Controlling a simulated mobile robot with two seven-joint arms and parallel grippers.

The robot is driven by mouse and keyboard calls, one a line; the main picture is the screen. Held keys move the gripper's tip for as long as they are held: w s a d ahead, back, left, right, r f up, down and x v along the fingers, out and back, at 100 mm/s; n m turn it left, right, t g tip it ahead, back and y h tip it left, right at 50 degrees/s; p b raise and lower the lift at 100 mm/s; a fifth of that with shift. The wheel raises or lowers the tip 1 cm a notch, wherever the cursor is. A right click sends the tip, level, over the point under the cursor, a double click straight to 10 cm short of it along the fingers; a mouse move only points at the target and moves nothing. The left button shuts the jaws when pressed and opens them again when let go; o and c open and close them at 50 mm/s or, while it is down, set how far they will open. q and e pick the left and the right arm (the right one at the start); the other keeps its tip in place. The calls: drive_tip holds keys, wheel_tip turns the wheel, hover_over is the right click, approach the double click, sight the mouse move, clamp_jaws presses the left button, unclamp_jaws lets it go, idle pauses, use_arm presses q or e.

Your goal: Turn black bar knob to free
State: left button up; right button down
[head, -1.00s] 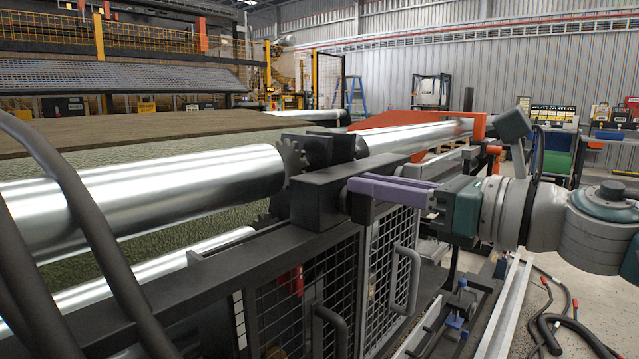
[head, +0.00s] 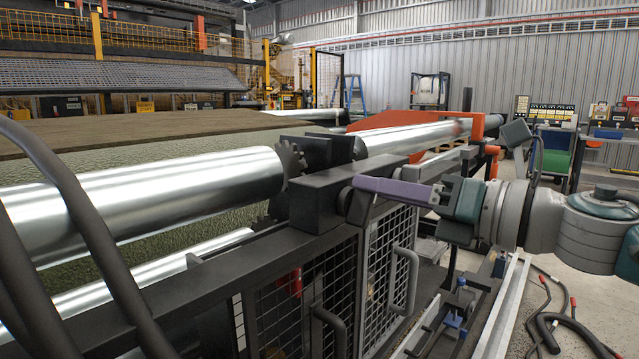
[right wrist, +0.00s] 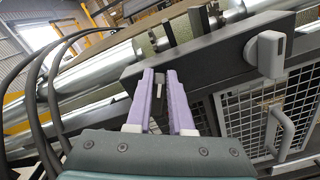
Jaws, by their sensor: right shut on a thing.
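The black bar knob (head: 358,208) sits on the end face of a black box (head: 318,190) beside the roller ends. The purple fingers of that gripper reach in from the right and are shut on the knob. In the right wrist view the two fingers (right wrist: 161,75) stand on either side of a dark, narrow gap at the box; the knob's exact angle is hard to tell there. My left gripper is not in view.
A shiny roller (head: 150,198) runs left of the box, with a toothed wheel (head: 291,158) at its end. Mesh doors (head: 385,265) with bar handles hang below. Dark hoses (head: 75,200) cross the left side. A grey block (right wrist: 270,52) shows in the right wrist view.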

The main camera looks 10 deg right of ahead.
drive_tip(key=m, duration=0.4)
drive_tip(key=f+m+p, duration=0.1)
drive_tip(key=m, duration=0.3)
drive_tip(key=d+f+m, duration=0.1)
drive_tip(key=m, duration=0.3)
drive_tip(key=shift+w+f, duration=0.15)
drive_tip(key=shift+w, duration=0.25)
drive_tip(key=shift+m, duration=0.3)
drive_tip(key=c, duration=0.8)
unclamp_jaws()
